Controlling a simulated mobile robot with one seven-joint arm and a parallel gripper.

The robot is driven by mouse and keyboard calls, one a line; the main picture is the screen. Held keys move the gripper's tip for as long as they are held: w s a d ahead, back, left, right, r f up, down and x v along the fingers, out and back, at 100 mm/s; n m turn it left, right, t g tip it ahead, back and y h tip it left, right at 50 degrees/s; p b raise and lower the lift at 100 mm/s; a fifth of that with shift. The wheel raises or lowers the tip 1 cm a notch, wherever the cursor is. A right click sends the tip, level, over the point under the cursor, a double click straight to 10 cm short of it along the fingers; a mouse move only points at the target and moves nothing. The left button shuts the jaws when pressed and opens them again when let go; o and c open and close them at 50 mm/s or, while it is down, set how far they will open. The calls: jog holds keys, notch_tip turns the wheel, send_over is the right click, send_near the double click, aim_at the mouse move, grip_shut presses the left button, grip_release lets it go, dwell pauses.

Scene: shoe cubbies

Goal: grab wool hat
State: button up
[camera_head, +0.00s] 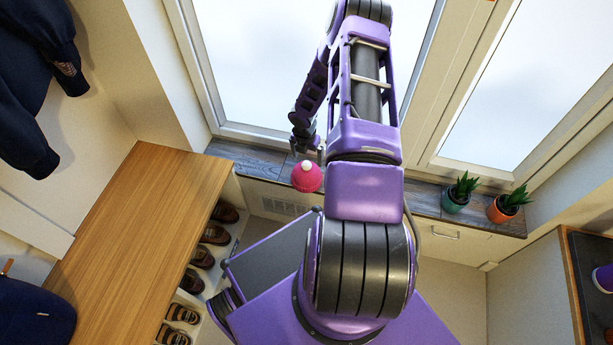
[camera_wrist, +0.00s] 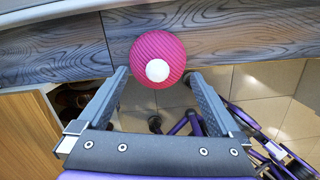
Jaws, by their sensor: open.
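The wool hat is a round, ribbed pink hat (camera_wrist: 145,45) with a white pompom, seen from above in the wrist view, at the front edge of the grey wooden window sill (camera_wrist: 235,35). In the head view the hat (camera_head: 306,183) shows just below my gripper (camera_head: 308,152), with its pompom up. In the wrist view my gripper (camera_wrist: 157,75) is open, one finger to each side of the hat's near edge. The fingers look apart from the hat, and nothing is held. The hat's underside is hidden.
Two potted plants (camera_head: 455,197) (camera_head: 508,205) stand on the sill at the right. A wooden bench top (camera_head: 150,215) is at the left, with several shoes (camera_head: 202,257) in cubbies below. Window panes rise behind the sill. Dark jackets (camera_head: 35,90) hang at far left.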

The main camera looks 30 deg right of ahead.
aim_at(306, 163)
jog(key=f+b, duration=0.1)
jog(key=f, duration=0.3)
jog(key=shift+a, duration=0.2)
jog(key=shift+w+d+f, duration=0.1)
jog(key=shift+f, duration=0.4)
grip_shut()
